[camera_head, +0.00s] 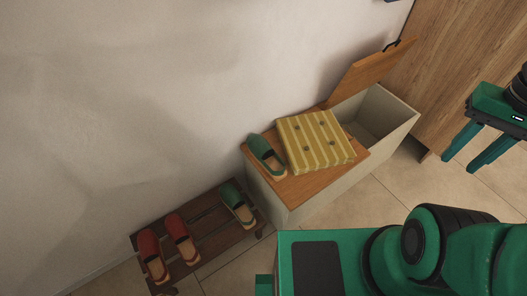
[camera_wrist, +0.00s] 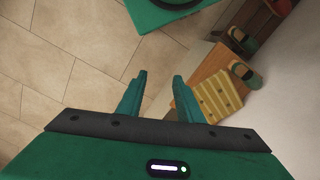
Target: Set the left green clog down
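One green clog (camera_head: 237,203) with a tan sole rests on the right end of a dark slatted rack (camera_head: 209,234). Another green clog (camera_head: 266,156) sits on the bench's wooden top (camera_head: 301,187), left of a striped cushion. Both also show in the wrist view, one on the bench (camera_wrist: 245,74) and one on the rack (camera_wrist: 240,38). My gripper (camera_head: 463,163) is open and empty, held up at the right, well apart from both clogs. In the wrist view, its two fingers (camera_wrist: 159,77) are spread with only floor between them.
Two red clogs (camera_head: 153,254) (camera_head: 181,238) stand on the rack's left part. The yellow striped cushion (camera_head: 317,141) lies on the bench. The bench's right compartment (camera_head: 378,112) is open, its lid (camera_head: 367,72) raised. A wooden cabinet (camera_head: 470,50) stands at the right.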

